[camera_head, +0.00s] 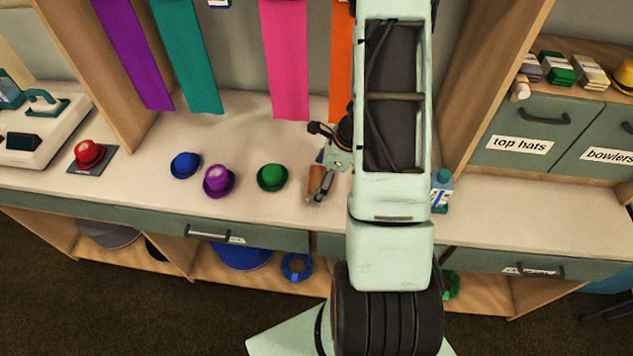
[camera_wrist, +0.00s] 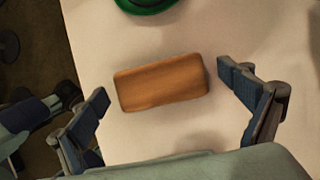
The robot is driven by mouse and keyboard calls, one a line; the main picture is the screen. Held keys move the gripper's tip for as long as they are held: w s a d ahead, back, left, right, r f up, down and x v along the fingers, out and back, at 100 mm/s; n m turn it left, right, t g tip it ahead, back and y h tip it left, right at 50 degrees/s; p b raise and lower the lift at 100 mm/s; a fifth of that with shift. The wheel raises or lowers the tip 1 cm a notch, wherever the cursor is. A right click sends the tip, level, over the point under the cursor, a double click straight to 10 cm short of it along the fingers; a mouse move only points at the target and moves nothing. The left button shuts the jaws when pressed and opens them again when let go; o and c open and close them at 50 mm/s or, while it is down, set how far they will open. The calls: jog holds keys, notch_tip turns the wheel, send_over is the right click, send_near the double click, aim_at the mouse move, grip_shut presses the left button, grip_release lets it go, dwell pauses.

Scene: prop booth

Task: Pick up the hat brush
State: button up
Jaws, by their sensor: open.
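The hat brush (camera_wrist: 160,82) shows as a brown wooden block lying on the pale counter in the wrist view. It lies between the two spread fingertips of my gripper (camera_wrist: 164,84), with a gap on each side. My gripper is open and holds nothing. In the head view my gripper (camera_head: 321,187) is low over the counter, right of the green hat. There the brush (camera_head: 314,174) is partly covered by my fingers. The underside of the brush is hidden, so I cannot tell if it has bristles.
A green hat (camera_head: 271,177), purple hat (camera_head: 218,180) and blue hat (camera_head: 185,165) stand left of my gripper. A red hat (camera_head: 89,153) sits on a dark pad. A blue bottle (camera_head: 441,190) stands right of my arm. Coloured strips hang behind; the counter's front edge is close.

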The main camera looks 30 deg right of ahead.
aim_at(313, 179)
jog(key=shift+a+f, duration=0.1)
jog(key=shift+f, duration=0.1)
jog(key=c, duration=1.3)
jog(key=shift+r, duration=0.15)
jog(key=shift+w+r, duration=0.1)
jog(key=shift+r, duration=0.4)
notch_tip(313, 179, up, 2)
jog(key=shift+r, duration=0.25)
jog(key=s+d+r, duration=0.1)
jog(key=s+r, duration=0.2)
jog(key=s, duration=0.1)
jog(key=s+d+r, duration=0.1)
jog(key=s+r, duration=0.2)
jog(key=s, duration=0.2)
jog(key=s+d+r+b, duration=0.1)
jog(key=s+r, duration=0.2)
jog(key=s, duration=0.1)
jog(key=shift+s+d+r, duration=0.15)
jog(key=shift+s, duration=0.2)
